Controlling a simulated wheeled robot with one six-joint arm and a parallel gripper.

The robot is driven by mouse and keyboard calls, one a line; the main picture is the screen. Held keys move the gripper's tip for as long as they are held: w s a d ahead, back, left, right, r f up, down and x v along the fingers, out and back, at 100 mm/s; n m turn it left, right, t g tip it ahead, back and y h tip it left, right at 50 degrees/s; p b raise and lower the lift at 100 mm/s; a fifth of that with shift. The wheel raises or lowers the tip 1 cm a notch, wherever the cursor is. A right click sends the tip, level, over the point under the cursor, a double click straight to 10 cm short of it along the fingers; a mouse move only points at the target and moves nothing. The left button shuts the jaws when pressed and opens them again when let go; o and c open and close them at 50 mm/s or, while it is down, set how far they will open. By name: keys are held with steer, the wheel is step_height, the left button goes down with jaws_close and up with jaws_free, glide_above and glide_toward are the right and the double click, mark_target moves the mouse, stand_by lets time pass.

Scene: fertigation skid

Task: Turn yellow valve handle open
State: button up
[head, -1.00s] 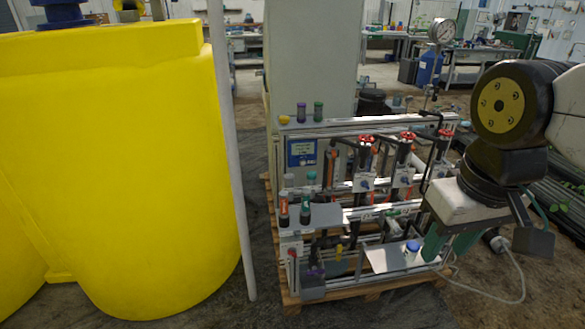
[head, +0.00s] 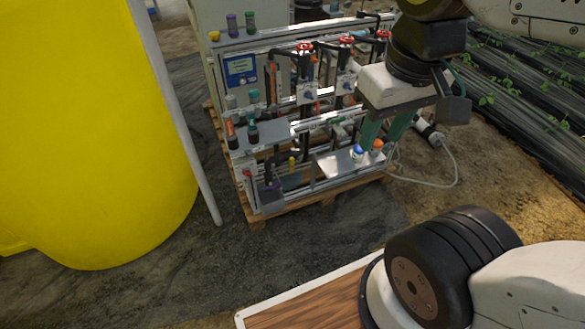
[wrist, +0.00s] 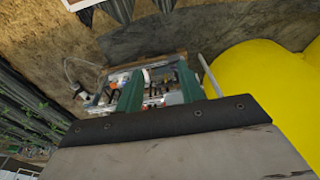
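The likely yellow valve handle (head: 292,165) is a small upright yellow piece low on the front of the skid (head: 270,205) in the head view. It is too small to tell its exact setting. My gripper (head: 383,140) hangs at the skid's right side, to the right of the handle and apart from it. Its two green fingers are spread with nothing between them. The wrist view shows the open fingers (wrist: 157,78) with the skid beyond, and the handle cannot be made out there.
A large yellow tank (head: 90,130) stands at left, with a pale pole (head: 175,100) beside it. Red-handled valves (head: 304,47) line the skid's upper rail. A metal shelf (head: 335,166) holds blue- and orange-capped bottles. A white cable (head: 425,184) lies at right. Floor before the skid is clear.

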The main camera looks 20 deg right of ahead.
steer(key=w+d+f+g, duration=0.2)
steer(key=w+f+g, duration=0.2)
steer(key=w+f, duration=0.95)
steer(key=t, duration=1.6)
glide_toward(292, 162)
step_height(292, 162, down, 12)
steer(key=w+r+t, duration=0.3)
steer(key=r+t, duration=0.2)
steer(key=r, duration=0.3)
steer(key=w, duration=0.7)
steer(key=shift+d, duration=0.1)
